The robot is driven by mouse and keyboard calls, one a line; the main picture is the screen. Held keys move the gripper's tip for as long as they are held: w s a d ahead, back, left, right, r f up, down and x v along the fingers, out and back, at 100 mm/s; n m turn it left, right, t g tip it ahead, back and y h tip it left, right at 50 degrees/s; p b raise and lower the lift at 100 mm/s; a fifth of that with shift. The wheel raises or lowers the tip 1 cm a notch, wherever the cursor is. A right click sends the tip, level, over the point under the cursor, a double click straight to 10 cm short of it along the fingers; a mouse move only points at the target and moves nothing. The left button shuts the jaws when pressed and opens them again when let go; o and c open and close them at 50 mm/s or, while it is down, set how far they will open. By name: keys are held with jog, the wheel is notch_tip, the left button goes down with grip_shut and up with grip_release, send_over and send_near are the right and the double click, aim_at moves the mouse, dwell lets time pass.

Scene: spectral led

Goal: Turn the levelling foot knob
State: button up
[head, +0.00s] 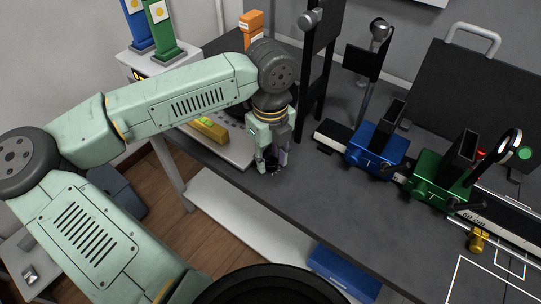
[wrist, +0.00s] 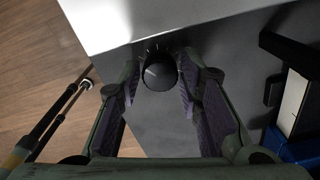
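The knob (wrist: 158,74) is round and black, with a light mark on its top and tick marks on the surface beyond it. In the head view the dark knob (head: 272,169) shows low between my fingers near the table's left front edge. My gripper (head: 271,163) points down over it. In the wrist view my gripper (wrist: 160,78) is open, with one finger on each side of the knob. A narrow gap shows on the left; I cannot tell whether the right finger touches.
A yellow spirit level (head: 210,129) lies on a pale plate left of my gripper. A black post (head: 313,70) stands behind. Blue (head: 373,146) and green (head: 436,180) carriages sit on a rail at the right. The table (head: 310,205) is clear in front of the rail.

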grip_shut()
jog(key=shift+f+m+b, duration=0.15)
jog(key=shift+m+b, duration=0.15)
jog(key=shift+b, duration=0.2)
